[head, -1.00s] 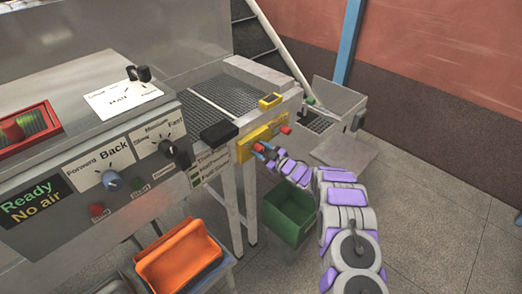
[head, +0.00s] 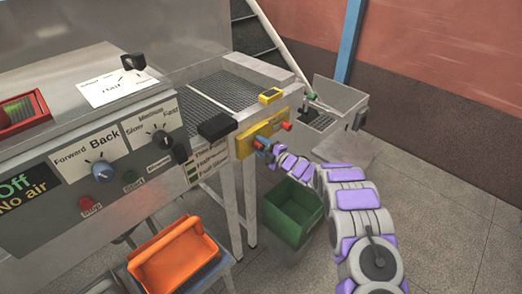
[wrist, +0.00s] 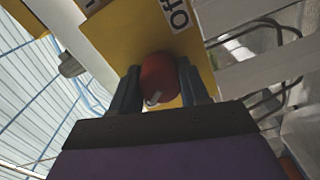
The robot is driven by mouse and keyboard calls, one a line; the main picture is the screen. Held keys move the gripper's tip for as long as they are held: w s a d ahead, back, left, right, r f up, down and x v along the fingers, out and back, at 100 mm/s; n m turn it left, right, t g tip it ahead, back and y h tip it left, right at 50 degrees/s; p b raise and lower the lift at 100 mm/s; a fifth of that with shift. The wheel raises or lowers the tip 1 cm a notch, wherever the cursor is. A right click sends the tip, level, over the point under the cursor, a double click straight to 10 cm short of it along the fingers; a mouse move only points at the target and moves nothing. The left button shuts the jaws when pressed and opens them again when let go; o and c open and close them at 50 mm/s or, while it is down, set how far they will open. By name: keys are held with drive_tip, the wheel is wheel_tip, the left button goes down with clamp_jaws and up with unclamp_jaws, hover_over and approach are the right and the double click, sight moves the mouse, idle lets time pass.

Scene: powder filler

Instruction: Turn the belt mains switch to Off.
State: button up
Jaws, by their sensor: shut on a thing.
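The belt mains switch is a red knob (wrist: 160,78) on a yellow plate (wrist: 118,32) in the wrist view. A label reading "Off" (wrist: 180,14) is on the plate above the knob, and a pale mark shows on the knob. My gripper (wrist: 158,92) has a dark finger on each side of the knob and is shut on it. In the head view the yellow plate (head: 245,143) is at the end of the conveyor, and my gripper (head: 268,149) reaches it from the right. The fingers partly hide the knob there.
The machine's display (head: 18,192) reads "Off" and "No air". The conveyor belt (head: 220,90) runs behind the plate. A green bin (head: 290,222) stands below my arm, and an orange crate (head: 175,258) is at front left. Floor at right is clear.

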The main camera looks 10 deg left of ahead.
drive_tip(key=shift+s+a+f+n+b, duration=0.15)
drive_tip(key=shift+f+n+b, duration=0.25)
drive_tip(key=shift+n, duration=0.3)
drive_tip(key=o, duration=0.8)
drive_tip(key=shift+r, duration=0.1)
drive_tip(key=shift+o, duration=1.2)
drive_tip(key=shift+r, duration=0.15)
drive_tip(key=p+v, duration=0.2)
drive_tip(key=v, duration=1.5)
drive_tip(key=shift+d, duration=0.3)
drive_tip(key=shift+s, duration=0.1)
